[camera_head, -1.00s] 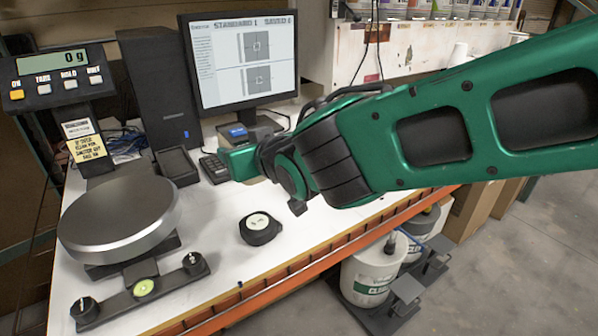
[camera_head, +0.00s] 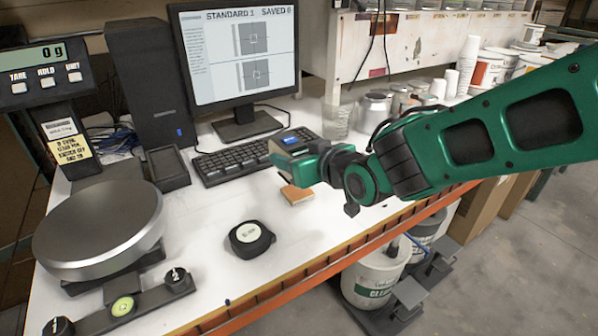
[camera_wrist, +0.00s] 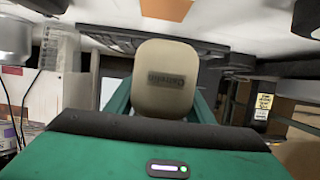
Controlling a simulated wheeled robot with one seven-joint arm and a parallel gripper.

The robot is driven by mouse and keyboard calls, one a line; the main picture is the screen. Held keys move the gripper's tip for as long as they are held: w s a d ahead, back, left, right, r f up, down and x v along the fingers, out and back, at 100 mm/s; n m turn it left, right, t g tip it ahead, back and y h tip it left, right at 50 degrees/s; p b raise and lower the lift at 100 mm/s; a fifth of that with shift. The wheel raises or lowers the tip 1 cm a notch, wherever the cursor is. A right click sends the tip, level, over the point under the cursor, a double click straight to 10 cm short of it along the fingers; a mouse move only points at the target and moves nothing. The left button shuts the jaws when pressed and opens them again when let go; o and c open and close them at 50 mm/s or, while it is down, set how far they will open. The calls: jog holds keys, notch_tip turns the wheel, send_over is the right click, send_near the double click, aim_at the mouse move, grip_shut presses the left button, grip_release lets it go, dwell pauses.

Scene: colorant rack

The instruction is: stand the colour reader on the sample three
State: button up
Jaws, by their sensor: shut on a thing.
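My gripper (camera_head: 296,162) is shut on the colour reader (camera_head: 290,147), a beige device with a blue screen. It holds the reader above the table, in front of the keyboard. In the wrist view the reader's rounded beige end (camera_wrist: 165,65) with a dark label shows between the green fingers. A small orange-brown sample card (camera_head: 296,194) lies on the white table just below the gripper in the head view, partly covered by it. A piece of it also shows at the wrist view's top edge (camera_wrist: 165,8). I cannot read a number on the card.
A black keyboard (camera_head: 225,163) and a monitor (camera_head: 238,55) stand behind. A scale with a metal pan (camera_head: 98,228) is at left. Cups and cans (camera_head: 376,108) stand behind the arm. The table's orange front edge runs close by.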

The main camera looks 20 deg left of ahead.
jog(key=shift+w+d+f, duration=0.25)
jog(key=shift+w+d, duration=0.1)
jog(key=shift+d, duration=0.05)
jog(key=shift+f, duration=2)
jog(key=shift+f, duration=0.1)
jog(key=o, duration=1.6)
jog(key=v, duration=1.2)
